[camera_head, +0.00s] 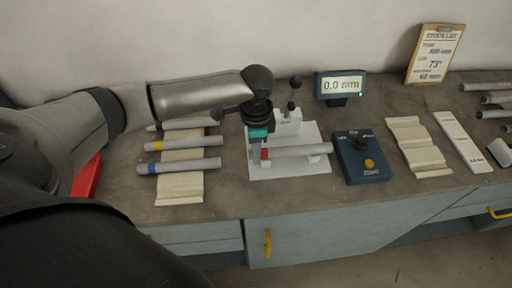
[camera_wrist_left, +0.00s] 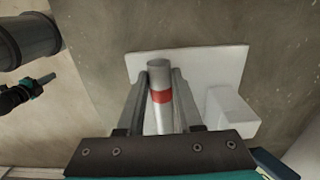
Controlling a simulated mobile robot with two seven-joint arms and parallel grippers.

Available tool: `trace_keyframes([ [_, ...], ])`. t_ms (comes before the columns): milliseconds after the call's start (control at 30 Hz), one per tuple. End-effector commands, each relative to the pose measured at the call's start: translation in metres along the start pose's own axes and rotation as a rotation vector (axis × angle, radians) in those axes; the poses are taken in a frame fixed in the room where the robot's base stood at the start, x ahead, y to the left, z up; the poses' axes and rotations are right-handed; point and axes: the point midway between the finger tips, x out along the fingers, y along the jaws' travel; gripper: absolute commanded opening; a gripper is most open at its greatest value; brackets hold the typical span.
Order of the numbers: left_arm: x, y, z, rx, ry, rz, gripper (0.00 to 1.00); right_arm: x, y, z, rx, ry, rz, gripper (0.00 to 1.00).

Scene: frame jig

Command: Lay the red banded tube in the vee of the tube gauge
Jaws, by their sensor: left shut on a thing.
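The red banded tube (camera_head: 295,151) is grey with a red band near its left end. My left gripper (camera_head: 265,157) is shut on it around the band. The left wrist view shows the tube (camera_wrist_left: 161,118) between the two fingers (camera_wrist_left: 160,95). The tube is roughly level over the white base of the tube gauge (camera_head: 290,173), which also shows in the left wrist view (camera_wrist_left: 200,62). A small block is under the tube's right part. The vee is mostly hidden, and I cannot tell whether the tube touches it. My right gripper is not in view.
Grey tubes with yellow (camera_head: 185,143) and blue (camera_head: 180,167) bands lie on a cloth (camera_head: 180,190) at left. The display (camera_head: 341,85) reads 0.0 mm. A control box (camera_head: 360,158) stands right of the gauge, beside another cloth (camera_head: 418,145). The gauge's lever (camera_head: 294,92) rises behind the tube.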

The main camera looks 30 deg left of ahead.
Motion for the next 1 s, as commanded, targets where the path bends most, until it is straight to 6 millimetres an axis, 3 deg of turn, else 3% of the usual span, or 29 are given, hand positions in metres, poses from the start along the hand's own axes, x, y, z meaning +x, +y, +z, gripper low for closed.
trace_keyframes([
  [167, 0.002, 0.0, 0.0, 0.0, 0.001, 0.0, 0.0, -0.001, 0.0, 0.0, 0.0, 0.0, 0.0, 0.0],
  [200, 0.002, 0.0, 0.0, 0.0, 0.001, 0.0, 0.37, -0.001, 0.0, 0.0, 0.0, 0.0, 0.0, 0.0],
  [500, 0.002, 0.0, 0.0, 0.0, 0.0, 0.0, 0.69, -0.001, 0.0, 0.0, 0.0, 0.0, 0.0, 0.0],
  [800, 0.0, 0.0, 0.0, 0.0, 0.0, 0.0, 0.69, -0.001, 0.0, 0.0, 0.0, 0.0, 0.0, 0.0],
  [1000, -0.029, -0.001, 0.0, 0.0, 0.003, -0.005, 0.69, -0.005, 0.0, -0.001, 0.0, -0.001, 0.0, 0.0],
])
